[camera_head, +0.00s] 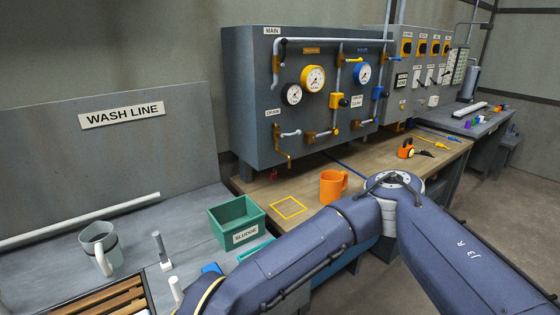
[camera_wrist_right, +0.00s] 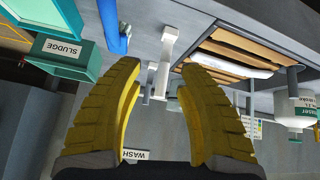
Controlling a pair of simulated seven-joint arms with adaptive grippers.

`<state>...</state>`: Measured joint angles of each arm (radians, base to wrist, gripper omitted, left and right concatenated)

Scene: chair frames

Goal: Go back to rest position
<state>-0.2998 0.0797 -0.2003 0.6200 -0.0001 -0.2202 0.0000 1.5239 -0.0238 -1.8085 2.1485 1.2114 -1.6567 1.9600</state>
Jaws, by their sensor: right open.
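My right arm (camera_head: 280,255) comes in from the lower right of the head view, bends at an elbow and runs down to the lower left edge. Its gripper is outside that view. In the right wrist view my right gripper (camera_wrist_right: 159,75) shows two yellow ridged fingers, spread apart with nothing held between them. A white post-like piece (camera_wrist_right: 167,55) shows beyond the fingertips; its distance is hard to tell. My left gripper is in neither view.
A green sludge bin (camera_head: 238,222), a grey mug (camera_head: 99,247) and a slatted wooden rack (camera_head: 113,302) are on the wash bench. An orange mug (camera_head: 332,187) stands right of a yellow square outline (camera_head: 288,208). A bottle (camera_wrist_right: 298,110) shows in the wrist view.

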